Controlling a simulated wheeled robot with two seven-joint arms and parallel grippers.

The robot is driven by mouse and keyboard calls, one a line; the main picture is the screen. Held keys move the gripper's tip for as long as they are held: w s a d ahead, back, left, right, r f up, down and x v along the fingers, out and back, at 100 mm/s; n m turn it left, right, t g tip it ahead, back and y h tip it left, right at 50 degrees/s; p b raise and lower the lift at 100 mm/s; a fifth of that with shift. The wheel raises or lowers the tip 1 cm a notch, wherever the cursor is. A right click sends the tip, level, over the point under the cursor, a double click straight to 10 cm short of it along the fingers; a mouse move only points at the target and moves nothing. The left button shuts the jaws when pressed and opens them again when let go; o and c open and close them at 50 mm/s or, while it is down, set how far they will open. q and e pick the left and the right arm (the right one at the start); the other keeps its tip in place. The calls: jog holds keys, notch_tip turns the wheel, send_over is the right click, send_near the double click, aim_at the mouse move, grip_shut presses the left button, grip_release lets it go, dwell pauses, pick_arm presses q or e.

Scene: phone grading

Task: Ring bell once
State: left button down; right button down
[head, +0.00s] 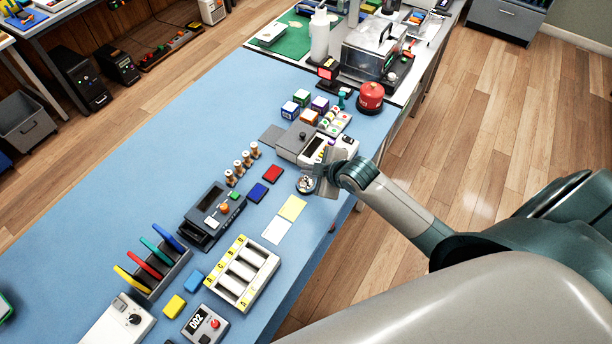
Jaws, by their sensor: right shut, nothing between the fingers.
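A small round silver-topped object with a dark base, which looks like the bell (305,185), stands near the right edge of the blue table. My right gripper (318,188) is shut and empty. Its fingers are right beside the bell in the picture and overlap its right side. I cannot tell whether they touch it. My left gripper is not in view.
A white device (316,149) and a grey box (292,140) stand just behind my right gripper. The left side of the blue table (110,200) is clear.

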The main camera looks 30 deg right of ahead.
jog(key=shift+f, duration=0.9)
dwell(1.3)
jog(key=shift+r, duration=0.1)
jog(key=shift+r+p, duration=0.75)
jog(key=shift+r, duration=0.05)
jog(key=shift+r, duration=2.5)
